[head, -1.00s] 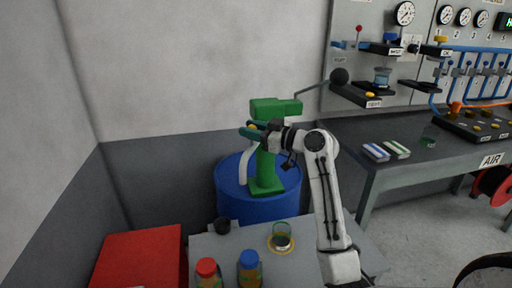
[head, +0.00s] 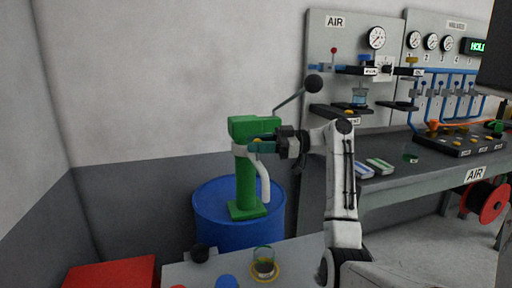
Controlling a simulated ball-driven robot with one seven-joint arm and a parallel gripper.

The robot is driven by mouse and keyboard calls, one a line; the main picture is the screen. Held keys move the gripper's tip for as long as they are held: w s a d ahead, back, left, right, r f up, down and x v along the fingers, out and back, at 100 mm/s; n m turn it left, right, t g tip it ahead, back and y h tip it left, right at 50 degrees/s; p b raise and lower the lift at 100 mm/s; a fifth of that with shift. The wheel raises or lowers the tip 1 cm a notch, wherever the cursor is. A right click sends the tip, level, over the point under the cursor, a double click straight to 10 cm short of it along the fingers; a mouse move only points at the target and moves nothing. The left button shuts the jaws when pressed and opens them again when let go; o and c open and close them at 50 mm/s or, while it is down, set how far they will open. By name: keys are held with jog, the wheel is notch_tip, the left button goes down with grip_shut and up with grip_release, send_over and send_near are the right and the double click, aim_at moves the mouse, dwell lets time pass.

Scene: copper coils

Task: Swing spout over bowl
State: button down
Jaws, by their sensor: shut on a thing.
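A green hand pump (head: 246,180) with a long lever ending in a black ball stands on a blue drum (head: 209,222). Its white curved spout (head: 264,180) hangs down on the right side of the green post. My gripper (head: 257,146), with teal fingers, is shut on the upper part of the spout, just below the pump head. The exact contact is partly hidden by the fingers. A clear glass vessel (head: 263,258), probably the bowl, stands on a yellow ring on the grey table in front of the drum. The spout's lower end appears above it in the picture, still over the drum's edge.
A red box (head: 112,272) is further left. A workbench (head: 440,165) with gauges and valves stands at the right.

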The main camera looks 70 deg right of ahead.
jog(key=shift+f, duration=0.15)
jog(key=c, duration=0.9)
grip_release()
jog(key=shift+o, duration=0.2)
jog(key=shift+s+d, duration=0.1)
jog(key=v, duration=1)
jog(key=shift+s+d, duration=0.2)
jog(key=shift+s, duration=0.1)
